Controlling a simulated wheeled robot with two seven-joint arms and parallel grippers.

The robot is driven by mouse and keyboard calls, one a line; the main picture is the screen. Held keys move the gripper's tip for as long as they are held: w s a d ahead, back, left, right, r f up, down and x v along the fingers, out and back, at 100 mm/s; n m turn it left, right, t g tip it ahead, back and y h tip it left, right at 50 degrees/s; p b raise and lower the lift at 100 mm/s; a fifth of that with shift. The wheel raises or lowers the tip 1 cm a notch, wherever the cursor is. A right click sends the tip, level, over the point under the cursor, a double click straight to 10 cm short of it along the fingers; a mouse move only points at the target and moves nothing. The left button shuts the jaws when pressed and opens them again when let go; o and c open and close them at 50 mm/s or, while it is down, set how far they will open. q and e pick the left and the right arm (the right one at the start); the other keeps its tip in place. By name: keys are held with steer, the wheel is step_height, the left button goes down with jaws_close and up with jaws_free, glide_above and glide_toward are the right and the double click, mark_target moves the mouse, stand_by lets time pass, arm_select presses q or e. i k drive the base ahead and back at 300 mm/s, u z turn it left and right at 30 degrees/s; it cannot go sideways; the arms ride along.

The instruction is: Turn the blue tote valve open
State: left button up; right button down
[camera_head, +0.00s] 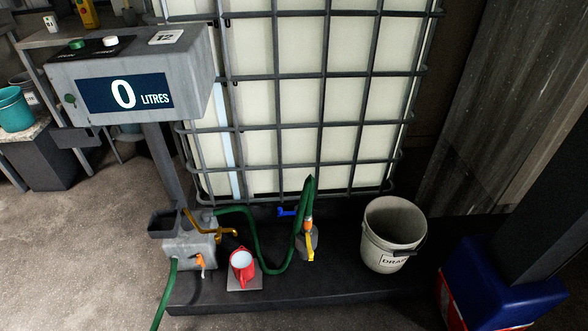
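The blue tote valve (288,212) shows as a small blue handle at the foot of the caged white tote (270,105). Its handle appears to lie roughly sideways, just left of the green hose's raised bend. I cannot tell its exact turn at this size. The green hose (256,240) runs from the grey pump box (188,250) in a loop up to an orange and yellow fitting (309,228) right of the valve. Neither of my grippers is in view.
A display (124,94) reading 0 litres stands on a post at left. A grey bucket labelled DRAIN (388,240) stands right of the valve. A blue and red box (490,290) is at lower right.

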mark_target(281, 212)
steer(key=z, duration=0.5)
steer(key=k, duration=0.6)
steer(key=u, duration=0.05)
steer(key=i, duration=1.5)
steer(key=u, duration=1.7)
steer(key=i, duration=0.4)
steer(key=u, duration=0.35)
